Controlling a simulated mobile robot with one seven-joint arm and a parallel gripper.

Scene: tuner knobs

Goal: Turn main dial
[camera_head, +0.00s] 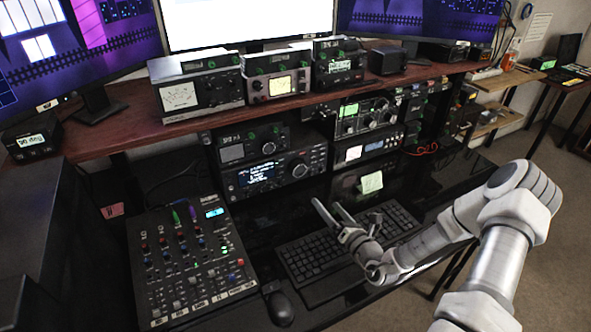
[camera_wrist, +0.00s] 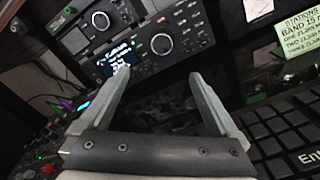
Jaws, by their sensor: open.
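The black radio (camera_head: 277,177) on the desk under the shelf has a lit display and a large round dial (camera_head: 299,168) right of that display. In the wrist view this dial (camera_wrist: 162,44) shows beyond and between my two fingers, a little above the fingertip line. My gripper (camera_head: 328,206) is open and empty above the keyboard, in front of the radio. In the wrist view its fingers (camera_wrist: 153,78) are spread wide and point toward the radio's front. They are apart from the dial. No part of the dial's face is hidden.
A smaller radio with its own knob (camera_head: 268,147) sits on top. A mixer (camera_head: 190,262) lies left, a keyboard (camera_head: 318,254) below my gripper, and a mouse (camera_head: 281,308) nearby. A yellow note (camera_head: 371,183) stands right of the radio. The shelf (camera_head: 134,121) overhangs the radios.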

